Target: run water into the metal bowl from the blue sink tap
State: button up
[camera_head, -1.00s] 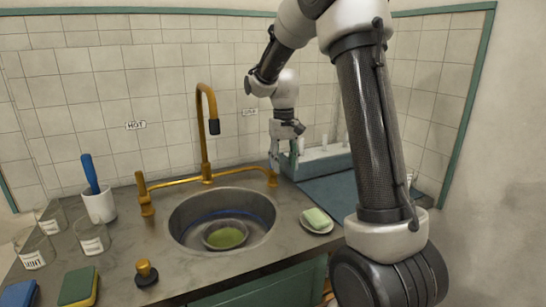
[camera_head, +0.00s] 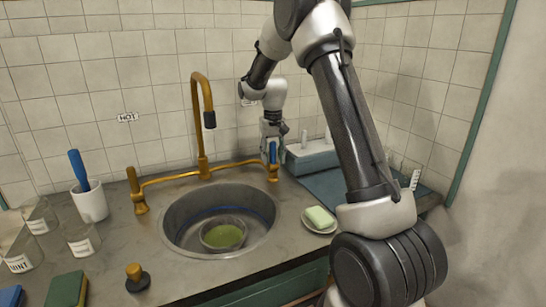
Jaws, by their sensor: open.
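The metal bowl (camera_head: 223,236) sits in the round sink (camera_head: 180,212), with greenish contents in it. The brass spout (camera_head: 202,120) arches over the sink with a dark nozzle, and no water stream shows. The blue tap handle (camera_head: 273,152) stands at the right end of the brass pipe. My gripper (camera_head: 272,157) is open and points down at the blue handle, with its fingers close beside it. The gripper partly hides the handle, and I cannot tell whether they touch.
Another brass tap (camera_head: 136,191) stands left, below a HOT label (camera_head: 128,118). A soap dish (camera_head: 319,220) sits right of the sink, near my arm. A white cup (camera_head: 90,203), glass beakers (camera_head: 80,238), a brass-topped stopper (camera_head: 137,277) and sponges (camera_head: 66,290) crowd the left counter.

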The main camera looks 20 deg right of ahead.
jog(key=shift+f, duration=0.2)
grip_shut()
jog(key=shift+s+t, duration=0.3)
jog(key=shift+t, duration=0.45)
jog(key=shift+s+t, duration=0.25)
jog(key=shift+t, duration=0.5)
grip_release()
jog(key=v, duration=1.2)
